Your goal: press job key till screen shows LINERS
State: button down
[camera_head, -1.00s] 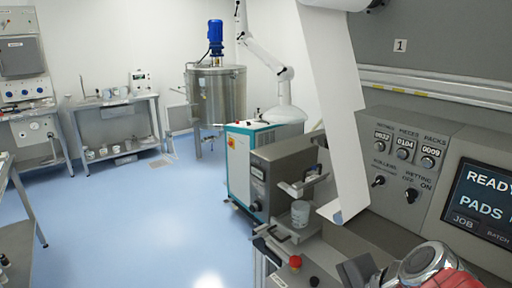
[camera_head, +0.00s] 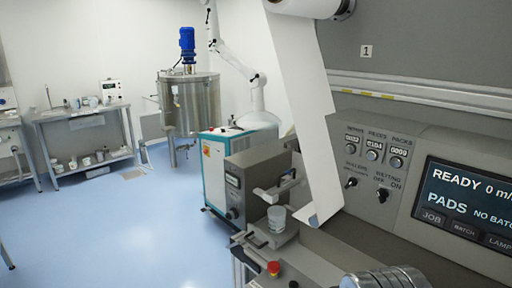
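The screen (camera_head: 468,200) on the grey console at the right reads READY, 0 m/ (cut off), PADS and NO BATC (cut off). The JOB key (camera_head: 431,217) is at the lower left of the screen panel, with a BATCH key (camera_head: 465,230) and a LAMP key (camera_head: 497,242) to its right. A ribbed metal part of my arm (camera_head: 387,279) shows at the bottom edge, below and left of the JOB key and apart from it. My gripper's fingers are not in view.
Counters, knobs and switches sit on the console (camera_head: 345,140) left of the screen. A white web (camera_head: 303,110) hangs down from a roll above. A cup (camera_head: 277,218) and a red button (camera_head: 273,268) are on the machine at centre. Blue floor is clear at left.

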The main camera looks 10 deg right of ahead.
aim_at(427, 215)
jog(key=z, duration=1)
jog(key=k, duration=0.45)
jog(key=z, duration=0.25)
jog(key=i, duration=0.5)
